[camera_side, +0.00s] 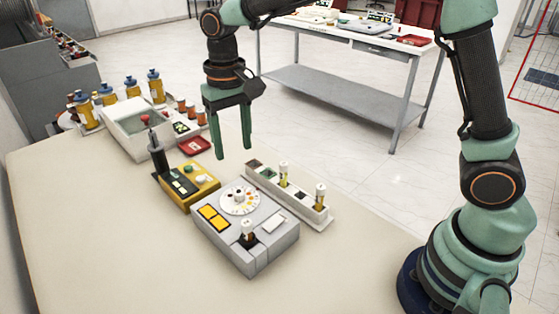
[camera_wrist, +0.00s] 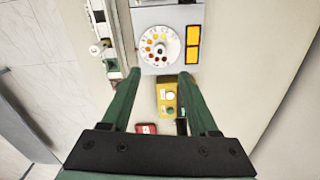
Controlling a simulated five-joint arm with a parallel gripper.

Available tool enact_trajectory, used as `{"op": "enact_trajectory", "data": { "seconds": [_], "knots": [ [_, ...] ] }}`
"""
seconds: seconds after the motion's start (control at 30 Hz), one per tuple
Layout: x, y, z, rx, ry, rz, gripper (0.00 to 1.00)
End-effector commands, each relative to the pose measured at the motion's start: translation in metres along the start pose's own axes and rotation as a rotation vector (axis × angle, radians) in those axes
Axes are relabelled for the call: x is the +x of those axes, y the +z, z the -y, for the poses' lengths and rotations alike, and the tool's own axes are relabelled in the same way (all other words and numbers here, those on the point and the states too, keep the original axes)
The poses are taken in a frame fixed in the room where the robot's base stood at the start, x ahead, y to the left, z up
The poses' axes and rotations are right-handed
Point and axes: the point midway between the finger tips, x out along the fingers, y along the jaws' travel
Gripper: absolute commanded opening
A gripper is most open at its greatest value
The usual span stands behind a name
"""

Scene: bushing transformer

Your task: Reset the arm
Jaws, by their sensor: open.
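My gripper (camera_side: 233,154) hangs pointing down above the table, with its two green fingers apart and nothing between them. In the side view it is above and behind the grey device and the yellow box. The wrist view shows the open fingers (camera_wrist: 159,75) spread, with the table below. The grey device (camera_side: 262,249) has a white dial (camera_side: 240,200), yellow panels and a small vial standing in its front socket. It also shows in the wrist view (camera_wrist: 178,17). The white rack (camera_side: 310,213) beside it holds two upright capped vials (camera_side: 284,173).
A yellow box (camera_side: 205,194) with a black post stands left of the grey device. A red dish (camera_side: 194,146), a white tray box (camera_side: 128,128) and several capped bottles (camera_side: 155,84) stand farther back. The front left of the table (camera_side: 110,245) is clear.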

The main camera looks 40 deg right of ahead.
Motion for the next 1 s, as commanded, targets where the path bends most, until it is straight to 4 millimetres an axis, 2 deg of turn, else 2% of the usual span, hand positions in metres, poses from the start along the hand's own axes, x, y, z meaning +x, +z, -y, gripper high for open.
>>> {"op": "enact_trajectory", "data": {
  "seconds": [0.23,0.37,0.57,0.7,0.87,1.0],
  "knots": [
    [0.0,0.0,0.0,0.0,0.0,-0.001,0.61],
    [-0.009,0.002,-0.009,-0.004,-0.01,-0.019,0.61],
    [-0.04,0.018,-0.045,-0.03,-0.044,-0.108,0.61],
    [-0.057,0.037,-0.075,-0.056,-0.062,-0.185,0.61],
    [-0.069,0.06,-0.106,-0.084,-0.071,-0.278,0.61],
    [-0.071,0.082,-0.13,-0.109,-0.067,-0.357,0.61]
  ]
}}
